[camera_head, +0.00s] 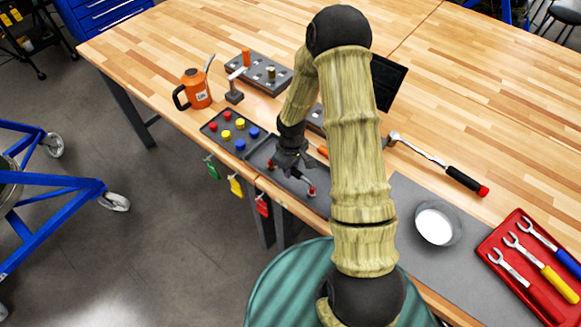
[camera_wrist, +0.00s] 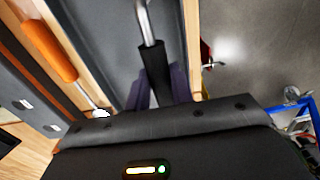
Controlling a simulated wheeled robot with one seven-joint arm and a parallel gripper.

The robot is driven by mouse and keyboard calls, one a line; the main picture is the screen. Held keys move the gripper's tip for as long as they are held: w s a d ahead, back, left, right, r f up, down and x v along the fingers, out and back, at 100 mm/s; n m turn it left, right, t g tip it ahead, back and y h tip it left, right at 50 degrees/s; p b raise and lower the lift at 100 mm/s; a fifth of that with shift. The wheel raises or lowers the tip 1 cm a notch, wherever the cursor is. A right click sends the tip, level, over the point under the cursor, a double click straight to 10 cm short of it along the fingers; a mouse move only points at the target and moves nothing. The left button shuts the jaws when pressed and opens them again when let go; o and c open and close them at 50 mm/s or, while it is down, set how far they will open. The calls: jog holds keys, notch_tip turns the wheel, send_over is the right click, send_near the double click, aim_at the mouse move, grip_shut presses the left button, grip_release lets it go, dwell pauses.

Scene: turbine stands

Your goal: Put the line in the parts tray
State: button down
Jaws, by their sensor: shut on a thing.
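My gripper (camera_head: 291,168) is low over the dark grey parts tray (camera_head: 262,152) at the table's front edge. It is shut on the line, a thin metal tube with red ends (camera_head: 312,191). In the wrist view, purple-grey fingers (camera_wrist: 160,90) close around a black sleeve on the line (camera_wrist: 153,65), and its bare metal part runs away toward the top. The tray's grey floor (camera_wrist: 105,35) lies behind it. I cannot tell whether the line touches the floor. My arm hides part of the tray.
Left of the tray is a tray of red, yellow and blue caps (camera_head: 218,140). An orange-handled tool (camera_wrist: 50,50) lies beside the parts tray. An orange oil can (camera_head: 196,90), a ratchet (camera_head: 440,163), a round bowl (camera_head: 437,224) and a red wrench tray (camera_head: 497,243) stand around.

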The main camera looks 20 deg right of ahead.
jog(key=shift+f+b, duration=0.35)
jog(key=shift+f, duration=0.05)
jog(key=shift+s+f+b, duration=0.3)
jog(key=shift+s+f, duration=0.1)
dwell(0.4)
jog(key=c, duration=1.3)
grip_release()
jog(key=shift+w, duration=0.1)
jog(key=shift+o, duration=0.8)
jog(key=shift+w+f, duration=0.1)
jog(key=shift+w, duration=0.15)
jog(key=shift+o, duration=0.7)
jog(key=shift+s+r, duration=0.1)
jog(key=shift+r, duration=0.1)
